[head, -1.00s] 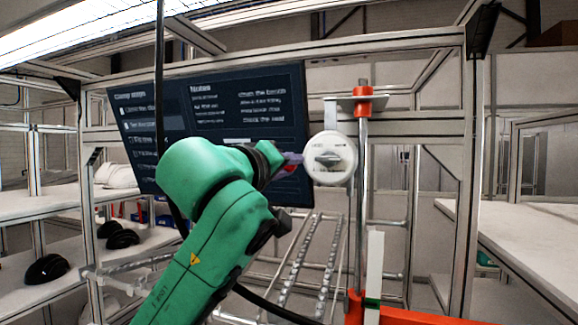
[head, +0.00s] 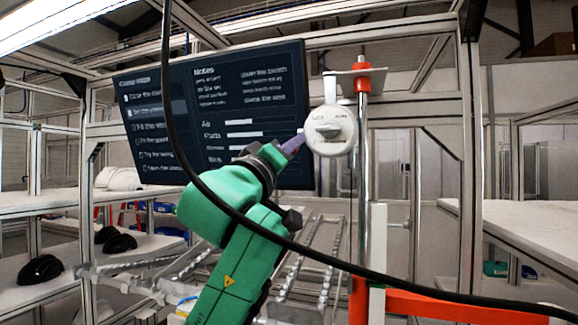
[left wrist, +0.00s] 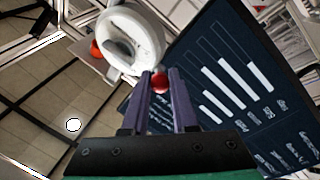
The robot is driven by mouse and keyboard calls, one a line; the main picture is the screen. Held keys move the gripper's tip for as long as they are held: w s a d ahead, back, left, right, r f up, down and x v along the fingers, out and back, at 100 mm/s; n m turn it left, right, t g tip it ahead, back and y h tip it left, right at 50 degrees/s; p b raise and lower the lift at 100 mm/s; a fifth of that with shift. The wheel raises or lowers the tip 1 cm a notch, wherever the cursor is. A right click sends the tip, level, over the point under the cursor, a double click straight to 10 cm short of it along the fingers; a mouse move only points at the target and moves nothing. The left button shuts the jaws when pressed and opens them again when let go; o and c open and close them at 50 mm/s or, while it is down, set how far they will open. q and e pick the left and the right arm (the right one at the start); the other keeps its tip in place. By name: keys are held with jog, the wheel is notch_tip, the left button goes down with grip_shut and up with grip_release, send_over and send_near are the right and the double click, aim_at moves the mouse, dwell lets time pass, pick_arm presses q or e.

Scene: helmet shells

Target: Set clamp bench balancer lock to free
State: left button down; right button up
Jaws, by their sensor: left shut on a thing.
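The balancer (head: 331,130) is a white round housing with a grey dial in its face, hanging beside a vertical metal rod in the head view. It also shows as a white ring shape (left wrist: 133,40) in the left wrist view. My left gripper (head: 292,145) has its purple fingers at the housing's lower left edge. In the left wrist view my left gripper (left wrist: 160,80) is shut on a small red ball knob (left wrist: 159,84) between its fingertips, close to the housing. In the head view the knob is hidden. The dial's lettering is too small to read. My right gripper is out of view.
A dark screen (head: 150,95) with a list and bars stands right behind my left gripper. A black cable (head: 400,281) crosses in front of my arm. A red-orange bar (head: 450,305) is at lower right. Shelves with black shells (head: 40,270) stand left; an empty white shelf (head: 530,240) is right.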

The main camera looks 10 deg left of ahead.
pick_arm(q)
jog(key=shift+w+d+f+t+h+b, duration=0.1)
jog(key=shift+w+f+t+h+b, duration=0.35)
jog(key=shift+f+t+b, duration=0.4)
jog(key=shift+r+m+t+h+b, duration=0.25)
jog(key=shift+m+b, duration=0.05)
jog(key=shift+b, duration=0.15)
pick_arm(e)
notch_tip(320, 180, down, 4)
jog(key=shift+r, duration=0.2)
pick_arm(q)
jog(key=shift+r, duration=0.1)
jog(key=c, duration=0.7)
grip_release()
jog(key=shift+w, duration=0.1)
jog(key=b+v, duration=0.4)
jog(key=v, duration=0.3)
jog(key=b+v, duration=0.3)
jog(key=v, duration=0.4)
jog(key=shift+w+d+f+b, duration=0.15)
jog(key=shift+f+b, duration=0.25)
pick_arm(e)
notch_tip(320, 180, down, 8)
